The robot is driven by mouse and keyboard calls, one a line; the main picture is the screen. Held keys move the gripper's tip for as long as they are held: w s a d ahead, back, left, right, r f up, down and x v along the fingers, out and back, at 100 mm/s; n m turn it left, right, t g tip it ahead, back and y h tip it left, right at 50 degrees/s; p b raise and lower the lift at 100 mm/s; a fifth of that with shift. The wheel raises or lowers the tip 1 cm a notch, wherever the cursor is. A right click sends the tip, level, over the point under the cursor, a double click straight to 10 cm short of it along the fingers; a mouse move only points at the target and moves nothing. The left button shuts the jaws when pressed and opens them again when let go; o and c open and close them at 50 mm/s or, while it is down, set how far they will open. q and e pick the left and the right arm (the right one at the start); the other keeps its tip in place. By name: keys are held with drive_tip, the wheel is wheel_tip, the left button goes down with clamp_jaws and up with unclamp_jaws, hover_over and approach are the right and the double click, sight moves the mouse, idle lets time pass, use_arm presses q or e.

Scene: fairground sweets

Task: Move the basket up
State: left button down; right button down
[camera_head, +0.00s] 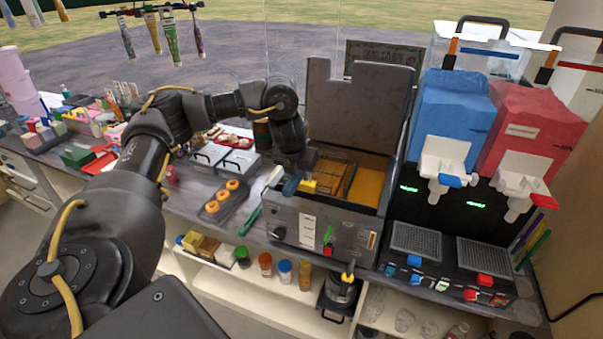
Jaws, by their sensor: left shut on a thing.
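The wire basket (334,174) sits low in the left part of the open grey fryer (322,222), over yellow oil (368,187). A yellow piece (308,187) shows at its front left, beside my gripper. My left arm comes in from the left and bends down over the fryer's left edge. My left gripper (294,183) is shut on the basket's handle at the front left of the fryer. The gripper and the arm hide most of the handle. My right gripper is not in view.
The fryer's raised grey lid (357,115) stands behind the basket. A blue slush machine (449,120) and a red one (525,140) stand close on the right. A tray with orange rings (222,197) and a green-handled tool (249,220) lie left of the fryer.

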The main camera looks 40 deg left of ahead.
use_arm(q)
wheel_tip(320, 180, down, 3)
drive_tip(key=shift+r+b, duration=0.1)
drive_tip(key=shift+b, duration=0.8)
drive_tip(key=c, duration=1.1)
unclamp_jaws()
drive_tip(key=shift+s+d+r, duration=0.1)
drive_tip(key=shift+s+r, duration=0.05)
drive_tip(key=shift+r, duration=0.35)
drive_tip(key=p+v, duration=0.1)
drive_tip(key=v, duration=0.8)
drive_tip(key=shift+s+r+p, duration=0.25)
drive_tip(key=shift+r+p, duration=0.05)
drive_tip(key=shift+d, duration=0.1)
